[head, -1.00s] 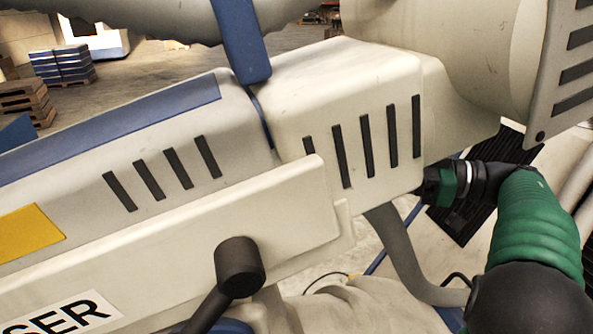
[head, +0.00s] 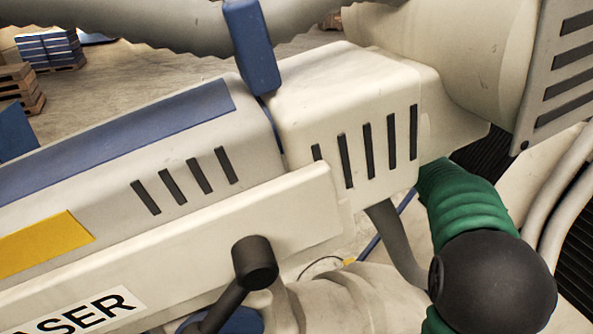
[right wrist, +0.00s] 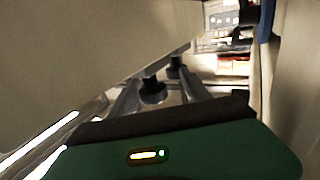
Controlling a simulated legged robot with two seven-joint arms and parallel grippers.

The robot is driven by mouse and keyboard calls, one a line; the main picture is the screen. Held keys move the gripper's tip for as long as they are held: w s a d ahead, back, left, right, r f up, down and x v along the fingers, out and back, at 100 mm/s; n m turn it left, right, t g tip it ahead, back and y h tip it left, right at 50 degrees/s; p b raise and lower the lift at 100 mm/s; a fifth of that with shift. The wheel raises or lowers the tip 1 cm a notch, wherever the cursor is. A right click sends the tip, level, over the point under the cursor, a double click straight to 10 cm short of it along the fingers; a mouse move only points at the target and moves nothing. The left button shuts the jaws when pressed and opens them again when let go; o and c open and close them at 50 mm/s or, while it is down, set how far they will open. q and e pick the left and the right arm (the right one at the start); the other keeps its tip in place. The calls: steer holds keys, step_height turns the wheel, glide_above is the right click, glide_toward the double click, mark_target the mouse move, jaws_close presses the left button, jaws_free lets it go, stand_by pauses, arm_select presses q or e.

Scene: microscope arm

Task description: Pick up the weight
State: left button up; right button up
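I cannot make out with certainty which thing is the weight. A black round knob (head: 255,262) on a dark rod shows at the front of the big cream machine in the head view. In the right wrist view two dark round-ended pieces (right wrist: 152,91) show in a narrow gap beyond the green and black housing of my right wrist. Grey bars flank them, and I cannot tell whether these are my fingers. My green right arm passes behind the machine's right part in the head view, so its gripper is hidden there. My left gripper is not in view.
The cream machine body (head: 340,85) with black slots and a blue strip fills most of the head view. A grey hose (head: 390,235) hangs below it. Pale walls (right wrist: 80,50) close in on both sides of my right wrist. Pallets (head: 20,88) stand far off at the left.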

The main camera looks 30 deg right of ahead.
steer(key=shift+d+f, duration=0.2)
steer(key=shift+d, duration=0.75)
steer(key=c, duration=0.7)
jaws_close()
steer(key=shift+a+r, duration=0.1)
steer(key=shift+a, duration=0.2)
steer(key=shift+d, duration=0.1)
steer(key=shift+r, duration=0.15)
